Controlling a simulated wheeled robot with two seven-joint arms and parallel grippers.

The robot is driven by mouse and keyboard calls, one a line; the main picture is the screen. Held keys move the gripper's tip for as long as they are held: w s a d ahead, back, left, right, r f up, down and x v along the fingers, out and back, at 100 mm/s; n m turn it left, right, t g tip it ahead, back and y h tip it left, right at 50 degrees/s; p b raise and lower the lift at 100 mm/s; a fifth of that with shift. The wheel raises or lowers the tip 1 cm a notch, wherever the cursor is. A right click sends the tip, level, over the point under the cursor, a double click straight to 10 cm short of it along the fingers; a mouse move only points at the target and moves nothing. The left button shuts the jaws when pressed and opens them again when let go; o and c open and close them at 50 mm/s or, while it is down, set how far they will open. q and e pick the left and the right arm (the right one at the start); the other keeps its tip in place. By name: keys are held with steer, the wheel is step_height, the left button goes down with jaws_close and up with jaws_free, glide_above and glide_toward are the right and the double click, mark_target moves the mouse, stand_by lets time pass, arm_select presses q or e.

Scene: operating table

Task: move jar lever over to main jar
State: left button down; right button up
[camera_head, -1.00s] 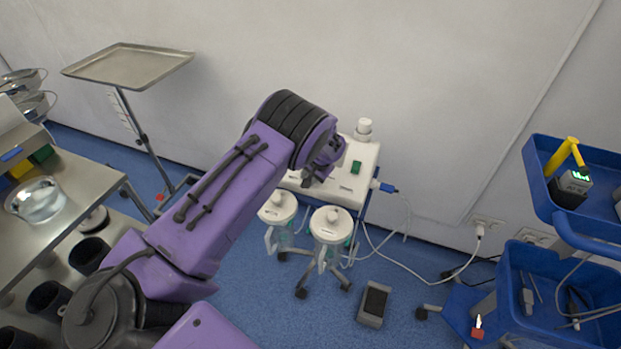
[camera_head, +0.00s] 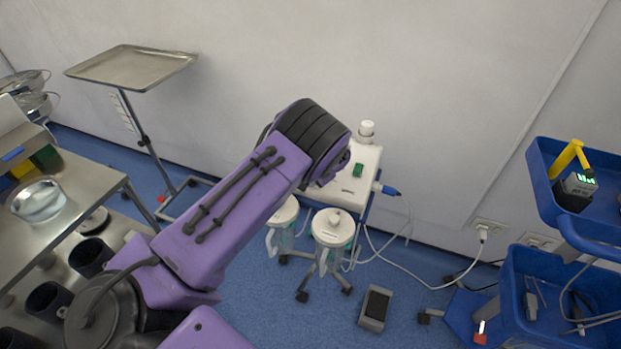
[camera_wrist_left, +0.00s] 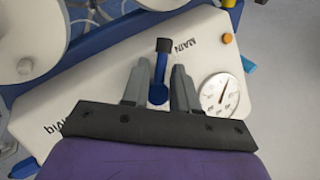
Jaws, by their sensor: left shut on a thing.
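The jar lever (camera_wrist_left: 158,75) is blue with a black tip and stands on the white top of the suction unit (camera_wrist_left: 90,110). In the left wrist view it points up the picture, its tip just left of the printed word MAIN. My left gripper (camera_wrist_left: 160,80) has one grey finger on each side of the lever and is shut on it. In the head view my left arm hides the lever and the gripper. Two lidded jars hang at the front of the unit (camera_head: 358,175), a left jar (camera_head: 284,212) and a right jar (camera_head: 333,228). My right gripper is not in view.
A round gauge (camera_wrist_left: 220,95) sits right of the lever. A foot pedal (camera_head: 375,307) lies on the floor. A blue cart (camera_head: 535,300) stands at right, a tray stand (camera_head: 130,68) and metal table (camera_head: 90,180) at left. A white cable runs to the wall socket.

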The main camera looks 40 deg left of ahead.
arm_select(q)
steer(key=c, duration=1.2)
jaws_free()
steer(key=shift+w, duration=0.1)
steer(key=shift+o, duration=0.2)
steer(key=b+v, duration=0.1)
steer(key=v, duration=0.9)
steer(key=shift+r, duration=0.2)
steer(key=shift+d, duration=0.15)
